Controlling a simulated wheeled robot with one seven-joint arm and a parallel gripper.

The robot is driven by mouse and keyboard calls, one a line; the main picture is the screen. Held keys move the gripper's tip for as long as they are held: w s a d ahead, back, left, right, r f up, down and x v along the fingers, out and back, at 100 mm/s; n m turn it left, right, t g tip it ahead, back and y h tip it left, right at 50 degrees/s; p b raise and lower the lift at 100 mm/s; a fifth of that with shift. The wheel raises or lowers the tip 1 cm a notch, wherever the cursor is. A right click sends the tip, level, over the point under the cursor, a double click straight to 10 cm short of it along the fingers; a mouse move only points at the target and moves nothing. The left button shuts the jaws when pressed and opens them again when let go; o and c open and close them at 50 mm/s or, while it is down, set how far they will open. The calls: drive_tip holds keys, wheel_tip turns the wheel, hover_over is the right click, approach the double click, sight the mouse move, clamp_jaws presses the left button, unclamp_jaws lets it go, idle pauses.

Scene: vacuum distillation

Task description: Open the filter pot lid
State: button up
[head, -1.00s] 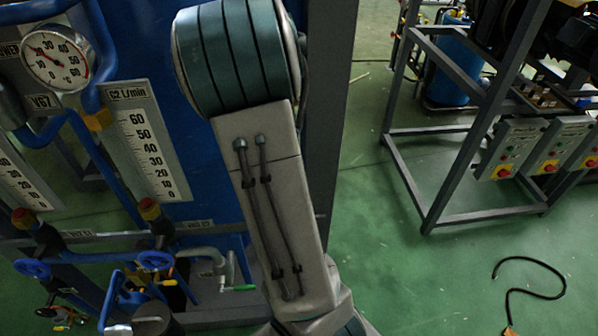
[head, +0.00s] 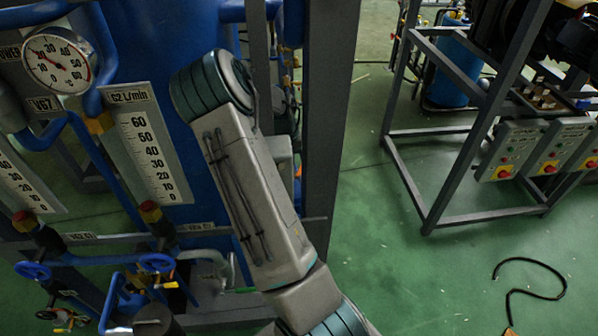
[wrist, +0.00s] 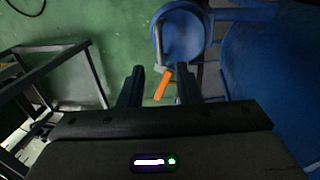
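In the wrist view, a round blue pot top (wrist: 186,40), which looks like the filter pot lid, sits at upper centre. A grey bar runs across its left side and ends in an orange handle (wrist: 163,84). My gripper (wrist: 160,74) is open, its two dark fingers apart. The orange handle shows between the fingertips in the picture; I cannot tell how far it is below them, and no contact is visible. In the head view my gripper is out of frame, and I cannot make out the orange handle there.
A large blue tank (wrist: 285,75) stands right of the pot in the wrist view. A grey metal frame (wrist: 75,55) is at left. In the head view, a gauge (head: 56,63) and pipes crowd the left; green floor (head: 375,260) is clear at centre right.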

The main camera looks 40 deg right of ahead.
sight(300, 179)
drive_tip(key=shift+s+d+f+p, duration=0.15)
drive_tip(key=shift+d+f+p, duration=0.05)
drive_tip(key=shift+f, duration=1.05)
drive_tip(key=shift+s+d+f+p, duration=0.1)
drive_tip(key=shift+d+f+p, duration=0.1)
drive_tip(key=shift+f, duration=1.05)
clamp_jaws()
